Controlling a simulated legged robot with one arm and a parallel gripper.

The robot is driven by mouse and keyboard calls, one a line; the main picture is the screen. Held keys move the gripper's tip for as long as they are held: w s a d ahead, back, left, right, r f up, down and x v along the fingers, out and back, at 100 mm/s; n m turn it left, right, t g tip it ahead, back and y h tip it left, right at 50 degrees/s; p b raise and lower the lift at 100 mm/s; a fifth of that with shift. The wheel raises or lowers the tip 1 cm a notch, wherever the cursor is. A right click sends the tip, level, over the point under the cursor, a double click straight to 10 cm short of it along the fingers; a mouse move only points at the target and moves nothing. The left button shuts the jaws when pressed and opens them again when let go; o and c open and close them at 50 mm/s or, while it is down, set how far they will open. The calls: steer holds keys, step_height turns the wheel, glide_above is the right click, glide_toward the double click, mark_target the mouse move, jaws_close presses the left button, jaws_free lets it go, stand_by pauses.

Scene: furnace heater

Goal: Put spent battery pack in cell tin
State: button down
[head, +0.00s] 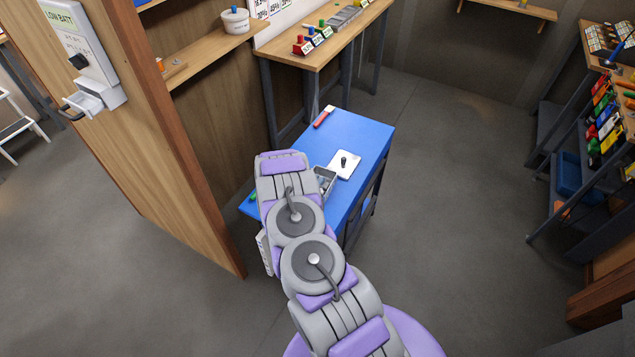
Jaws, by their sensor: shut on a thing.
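My arm reaches from the bottom middle up to the blue-topped table (375,135), and its own links cover my gripper. A whitish piece (265,252) shows at the left edge of the arm; I cannot tell whether it is a held pack or part of me. No battery pack can be made out for certain. A small grey open tin or tray (325,178) is on the table, partly behind the arm. A white tub (235,20) with a blue knob stands on the wooden shelf at upper left. I cannot tell which is the cell tin.
A white wall unit marked LOW BATT (92,50) hangs on the wooden partition (165,130), with an open drawer (95,100). A white plate with a black knob (345,163) and a red-handled tool (323,117) lie on the blue table. Racks stand right; the floor between is clear.

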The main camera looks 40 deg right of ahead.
steer(key=shift+f, duration=0.4)
steer(key=shift+f, duration=0.2)
steer(key=c, duration=1.1)
jaws_free()
steer(key=shift+s, duration=0.1)
